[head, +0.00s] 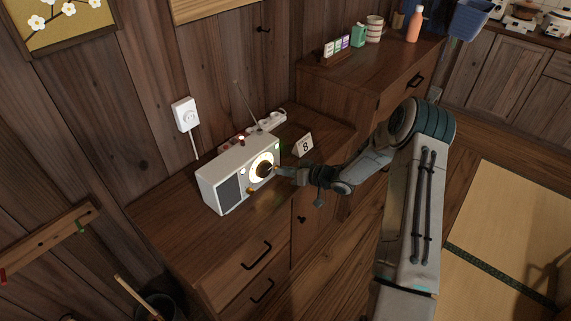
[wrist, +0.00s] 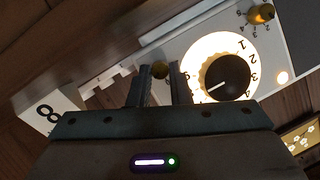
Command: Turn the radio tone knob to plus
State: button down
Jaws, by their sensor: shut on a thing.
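The radio (head: 228,192) is a pale box with a dark speaker grille, standing on the wooden cabinet. Its lit round dial (head: 263,165) has a large black centre knob, also seen in the wrist view (wrist: 228,78). A gold knob (head: 250,190) sits at the dial's lower left; in the wrist view it is at the upper right (wrist: 262,14), with numbers around it. My gripper (head: 277,170) is at the radio's right front. I see no plus mark; the held knob's markings are hidden.
A card marked 8 (head: 304,146) stands right of the radio. A white power strip (head: 268,122) lies behind it, and a thin antenna (head: 245,107) rises at the back. A wall outlet (head: 186,114) is at the left. The cabinet top (head: 170,222) is clear left of the radio.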

jog(key=shift+w+d+f+m+g+y+p, duration=0.1)
jog(key=shift+m+g+y+p, duration=0.35)
jog(key=shift+m+y, duration=0.65)
jog(key=shift+m+h, duration=0.3)
jog(key=shift+m, duration=0.1)
jog(key=c, duration=1.3)
grip_release()
jog(key=shift+c, duration=0.2)
jog(key=b+v, duration=0.1)
jog(key=v, duration=1.2)
jog(key=shift+s+d, duration=0.25)
jog(key=shift+d, duration=0.1)
